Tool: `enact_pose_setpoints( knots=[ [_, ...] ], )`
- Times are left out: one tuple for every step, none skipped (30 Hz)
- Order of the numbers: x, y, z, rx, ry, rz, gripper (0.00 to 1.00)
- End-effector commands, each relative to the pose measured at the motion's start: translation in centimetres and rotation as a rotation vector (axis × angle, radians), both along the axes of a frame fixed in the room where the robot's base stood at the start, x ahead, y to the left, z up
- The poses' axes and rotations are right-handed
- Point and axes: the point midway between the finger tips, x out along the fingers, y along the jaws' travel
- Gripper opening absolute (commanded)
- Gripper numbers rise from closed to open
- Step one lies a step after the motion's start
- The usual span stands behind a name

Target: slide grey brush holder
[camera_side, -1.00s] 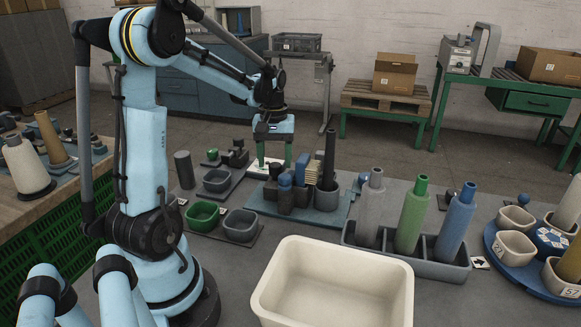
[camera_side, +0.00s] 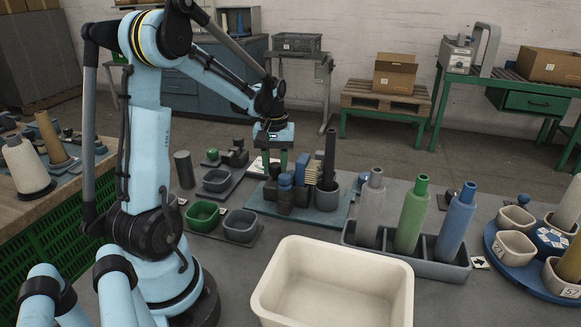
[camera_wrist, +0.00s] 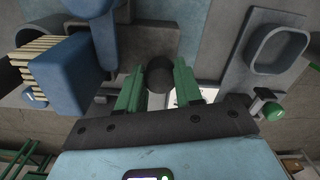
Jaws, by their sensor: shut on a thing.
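The grey brush holder (camera_side: 271,193) is a dark grey block on the blue-grey base plate (camera_side: 325,222) in the side view. Its round dark knob (camera_wrist: 160,75) sits between the green fingers of my gripper (camera_wrist: 159,88) in the wrist view. My gripper (camera_side: 274,161) is above the holder in the side view, fingers pointing down, shut on the knob. A blue holder (camera_side: 285,181) stands right next to the grey one; its blue block (camera_wrist: 75,75) with pale bristles (camera_wrist: 38,72) shows in the wrist view. The knob's lower part is hard to make out.
A grey cup (camera_side: 327,197) and a tall dark post (camera_side: 330,155) stand right of the holders. A large cream tub (camera_side: 335,265) and a rack of bottles (camera_side: 410,262) are in front.

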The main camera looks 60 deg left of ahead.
Motion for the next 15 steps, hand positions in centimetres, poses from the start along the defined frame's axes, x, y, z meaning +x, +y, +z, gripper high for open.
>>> enact_pose_setpoints(
  knots=[
    [0.0, 0.0, 0.0, 0.0, 0.0, 0.0, 0.0],
    [0.0, 0.0, 0.0, 0.0, 0.0, 0.0, 0.0],
    [0.0, 0.0, 0.0, 0.0, 0.0, 0.0, 0.0],
    [0.0, 0.0, 0.0, 0.0, 0.0, 0.0, 0.0],
    [-0.1, 0.1, 0.0, 0.0, 0.0, 0.001, 0.0],
    [-0.3, 0.4, 0.0, 0.0, 0.0, 0.003, 0.0],
    [-0.6, 0.7, 0.0, 0.0, 0.0, 0.004, 0.0],
    [-0.9, 1.0, 0.0, 0.0, 0.0, 0.005, 0.0],
    [-1.4, 1.5, 0.0, 0.0, 0.0, 0.006, 0.0],
    [-1.8, 1.9, 0.0, 0.0, 0.0, 0.006, 0.0],
    [-2.1, 2.2, 0.0, 0.0, 0.0, 0.006, 0.0],
    [-2.5, 2.6, 0.0, 0.0, 0.0, 0.006, 0.0],
    [-2.8, 2.9, 0.0, 0.001, 0.0, 0.005, 0.0],
    [-3.0, 3.1, 0.0, 0.001, 0.0, 0.005, 0.0],
    [-3.2, 3.2, 0.0, 0.001, 0.0, 0.004, 0.0]
  ],
)
